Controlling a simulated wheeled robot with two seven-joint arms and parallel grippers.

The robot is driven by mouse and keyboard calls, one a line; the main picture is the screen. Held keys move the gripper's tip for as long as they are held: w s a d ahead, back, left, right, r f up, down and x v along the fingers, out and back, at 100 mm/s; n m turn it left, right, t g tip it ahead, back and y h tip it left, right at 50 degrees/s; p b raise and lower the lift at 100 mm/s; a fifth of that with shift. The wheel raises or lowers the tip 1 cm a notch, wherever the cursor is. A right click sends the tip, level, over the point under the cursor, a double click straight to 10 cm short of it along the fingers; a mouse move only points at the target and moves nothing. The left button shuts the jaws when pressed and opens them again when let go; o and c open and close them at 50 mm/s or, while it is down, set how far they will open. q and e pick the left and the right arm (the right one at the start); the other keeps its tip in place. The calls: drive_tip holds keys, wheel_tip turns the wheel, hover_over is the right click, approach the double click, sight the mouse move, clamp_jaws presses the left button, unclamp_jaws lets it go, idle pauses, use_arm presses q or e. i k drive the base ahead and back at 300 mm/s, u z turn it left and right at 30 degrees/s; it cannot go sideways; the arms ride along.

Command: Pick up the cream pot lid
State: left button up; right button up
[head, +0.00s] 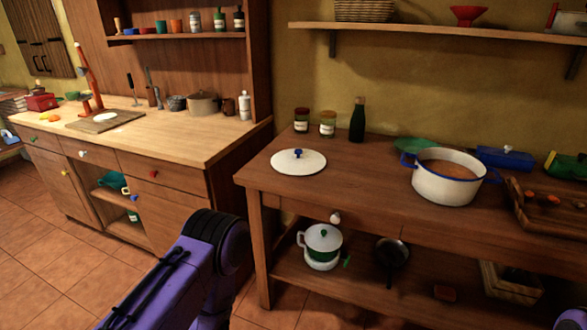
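The cream pot lid (316,165), a flat round disc with a blue knob, lies on the left part of the brown wooden table, near its left edge. The cream pot with blue handles (446,187) stands open to its right, apart from the lid, with brownish contents. A purple link of my arm shows at the bottom, left of the table, and a small purple piece of mine shows at the bottom right corner. Neither gripper is in view.
Two jars (327,124) and a dark green bottle (357,120) stand behind the lid. A green plate (412,144) lies behind the pot; a wooden tray (526,222) is at right. The tabletop between lid and pot is clear. A wall shelf (430,31) hangs above.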

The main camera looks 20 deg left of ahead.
sight(297, 163)
drive_tip(key=k, duration=1.05)
drive_tip(key=u, duration=0.7)
drive_tip(key=i, duration=1.65)
drive_tip(key=z, duration=0.6)
